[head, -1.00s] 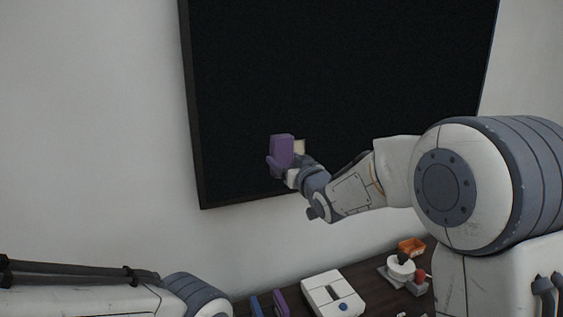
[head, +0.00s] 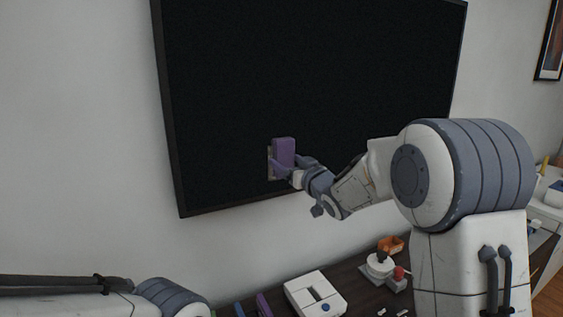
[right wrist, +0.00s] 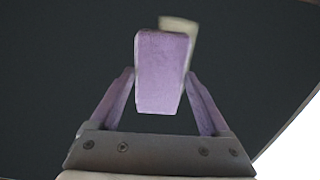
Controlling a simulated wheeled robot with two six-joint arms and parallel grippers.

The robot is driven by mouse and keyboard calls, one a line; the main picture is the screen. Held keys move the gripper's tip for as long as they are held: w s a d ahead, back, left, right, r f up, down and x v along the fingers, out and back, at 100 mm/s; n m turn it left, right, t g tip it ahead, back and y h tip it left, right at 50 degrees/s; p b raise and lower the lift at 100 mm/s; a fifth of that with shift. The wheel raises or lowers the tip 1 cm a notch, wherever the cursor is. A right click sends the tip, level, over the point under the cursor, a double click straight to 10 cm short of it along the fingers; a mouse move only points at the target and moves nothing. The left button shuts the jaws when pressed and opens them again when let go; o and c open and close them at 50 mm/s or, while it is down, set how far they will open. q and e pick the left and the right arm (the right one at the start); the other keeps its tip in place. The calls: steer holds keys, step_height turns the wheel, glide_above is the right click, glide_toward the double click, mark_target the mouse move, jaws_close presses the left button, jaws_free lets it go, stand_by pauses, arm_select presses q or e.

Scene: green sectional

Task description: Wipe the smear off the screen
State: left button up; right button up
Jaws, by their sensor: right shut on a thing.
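The screen (head: 300,70) is a large dark panel on the wall, and it fills most of the right wrist view (right wrist: 60,60). My right gripper (head: 281,166) is shut on a purple block (head: 284,150) in front of the screen's lower part. In the right wrist view the block (right wrist: 162,75) sits between the two purple fingers. A pale beige patch, seemingly the smear (right wrist: 180,24), shows on the screen behind the block's top, partly hidden by it. In the head view a thin pale strip of it (head: 270,168) shows left of the block. Whether the block touches the screen I cannot tell. My left gripper is out of view.
A framed picture (head: 550,45) hangs at right.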

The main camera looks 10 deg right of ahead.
steer(key=shift+w+d, duration=0.1)
steer(key=shift+d, duration=0.15)
